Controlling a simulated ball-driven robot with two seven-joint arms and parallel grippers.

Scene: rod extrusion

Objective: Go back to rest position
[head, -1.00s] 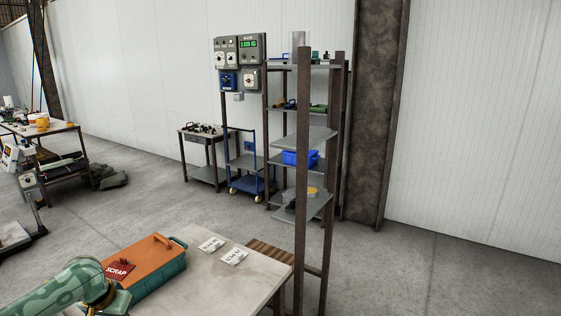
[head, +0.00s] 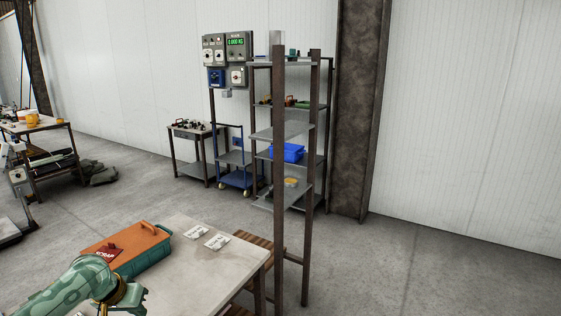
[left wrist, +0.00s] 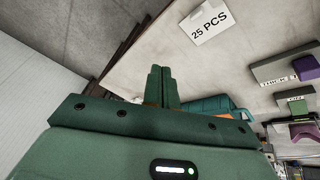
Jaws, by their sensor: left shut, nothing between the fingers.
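My left gripper (head: 132,300) is at the bottom left of the head view, on the end of my green arm and in front of the orange-topped box (head: 130,248). In the left wrist view its two green fingers (left wrist: 161,86) are together with nothing between them. A card reading 25 PCS (left wrist: 205,20) lies beyond the fingertips, apart from them. My right gripper is in neither view.
The pale table (head: 222,258) carries the box with a red SCRAP label and two white cards. A shelf rack (head: 281,180) with a blue bin (head: 287,152) stands behind it. Open concrete floor (head: 430,270) lies to the right.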

